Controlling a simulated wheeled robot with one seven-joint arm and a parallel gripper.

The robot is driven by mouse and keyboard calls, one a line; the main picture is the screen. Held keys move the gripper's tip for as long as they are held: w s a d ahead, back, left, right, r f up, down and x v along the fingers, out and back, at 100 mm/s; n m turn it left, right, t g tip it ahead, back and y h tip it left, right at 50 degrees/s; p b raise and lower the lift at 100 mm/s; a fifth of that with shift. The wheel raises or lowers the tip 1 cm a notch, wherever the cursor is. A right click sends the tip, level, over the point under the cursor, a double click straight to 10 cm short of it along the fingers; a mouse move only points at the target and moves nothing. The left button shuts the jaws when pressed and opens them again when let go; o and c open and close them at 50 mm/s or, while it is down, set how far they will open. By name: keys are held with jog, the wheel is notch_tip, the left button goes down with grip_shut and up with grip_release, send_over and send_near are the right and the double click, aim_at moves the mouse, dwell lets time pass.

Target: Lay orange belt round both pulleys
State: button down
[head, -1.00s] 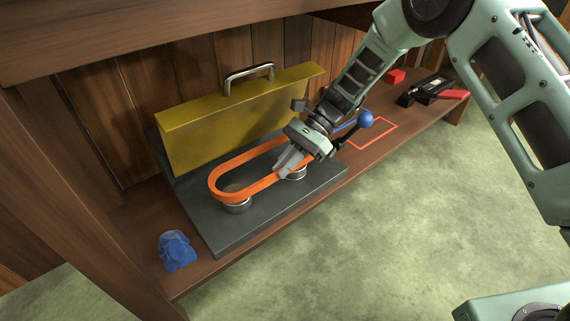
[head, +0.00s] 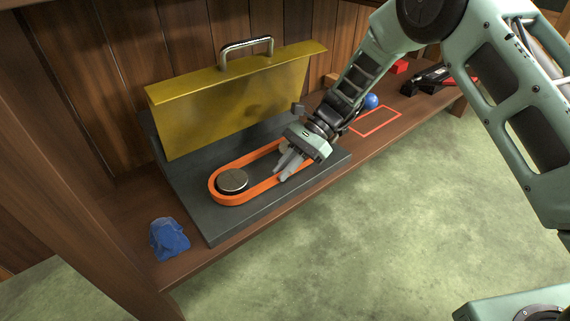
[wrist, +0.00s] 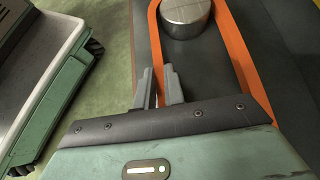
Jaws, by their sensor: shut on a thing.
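The orange belt (head: 222,198) is a long loop low over the dark grey base plate (head: 215,227). Its left end passes around the left pulley (head: 232,180), a round metal disc inside the loop. The wrist view shows this belt (wrist: 237,55) around a metal pulley (wrist: 186,18), with a gap at the sides. My gripper (head: 283,172) is shut on the belt's near strand toward the right end; in the wrist view the strand runs between the fingers (wrist: 158,85). The right pulley and the belt's right end are mostly hidden behind my gripper.
A yellow cover (head: 240,105) with a metal handle (head: 246,45) stands raised behind the plate. A blue ball (head: 370,101) and a red outlined rectangle (head: 376,121) lie to the right. A blue crumpled thing (head: 168,239) lies front left. A black and red tool (head: 436,80) is far right.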

jog(key=shift+f, duration=0.45)
jog(key=c, duration=1.4)
grip_release()
jog(key=shift+f, duration=0.1)
